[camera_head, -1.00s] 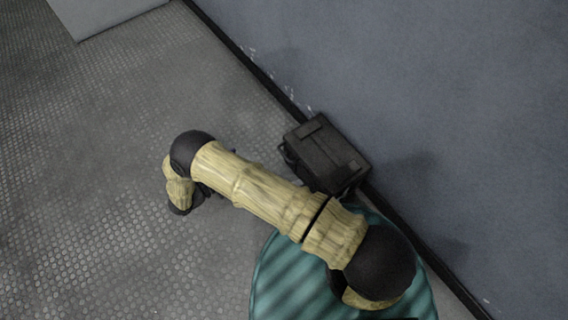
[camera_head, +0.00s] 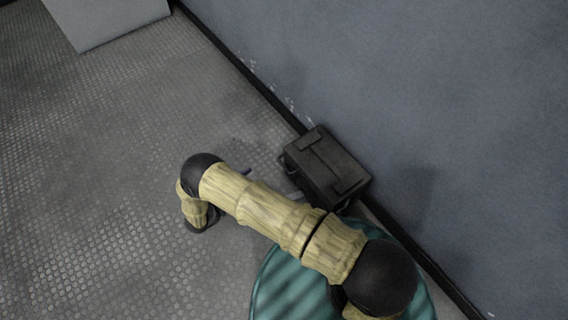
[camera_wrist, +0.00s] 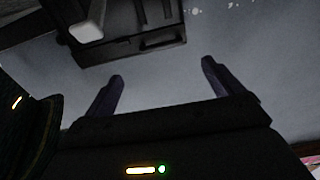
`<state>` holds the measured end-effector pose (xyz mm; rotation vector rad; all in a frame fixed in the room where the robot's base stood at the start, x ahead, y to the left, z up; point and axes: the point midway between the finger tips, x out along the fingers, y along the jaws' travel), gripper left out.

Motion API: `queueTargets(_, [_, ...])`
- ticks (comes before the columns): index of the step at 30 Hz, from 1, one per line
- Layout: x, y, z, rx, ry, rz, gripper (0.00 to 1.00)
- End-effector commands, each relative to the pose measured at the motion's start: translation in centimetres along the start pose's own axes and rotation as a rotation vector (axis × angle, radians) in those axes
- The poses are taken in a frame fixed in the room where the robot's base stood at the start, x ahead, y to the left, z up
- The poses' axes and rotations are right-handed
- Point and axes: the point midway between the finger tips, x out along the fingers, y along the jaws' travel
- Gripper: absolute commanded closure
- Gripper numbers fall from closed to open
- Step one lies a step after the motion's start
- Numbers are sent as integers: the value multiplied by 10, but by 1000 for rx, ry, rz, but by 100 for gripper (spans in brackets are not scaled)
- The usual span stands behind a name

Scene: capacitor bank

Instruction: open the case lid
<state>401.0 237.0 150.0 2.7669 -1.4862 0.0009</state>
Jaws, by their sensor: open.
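The dark case (camera_head: 326,165) stands on the floor against the wall, its lid shut, with a raised strip across the top. My arm reaches over the floor in front of it and hides part of its lower side. In the wrist view the case (camera_wrist: 120,36) is at the top, beyond the fingertips, with a latch or handle part on the face. My gripper (camera_wrist: 163,70) is open, with its two dark fingers apart and nothing between them. In the head view my gripper is mostly hidden behind my arm; only a small dark part shows near the case.
The blue-grey wall (camera_head: 430,110) with a black skirting strip (camera_head: 240,68) runs diagonally behind the case. A pale grey panel or box (camera_head: 108,20) is at the top left. The textured metal floor (camera_head: 100,200) on the left is clear.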

Motion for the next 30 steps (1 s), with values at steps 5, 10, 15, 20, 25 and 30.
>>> queueTargets(5, [33, 1, -3, -2, 1, 2, 8])
queueTargets(10, [64, 1, -2, -1, 1, 4, 8])
queueTargets(15, [94, 1, -2, -1, 0, 4, 8])
queueTargets(20, [117, 1, -1, -1, 0, 4, 8])
queueTargets(25, [126, 1, 0, 0, -1, 2, 8])
queueTargets(30, [126, 0, 0, 0, -1, 2, 8])
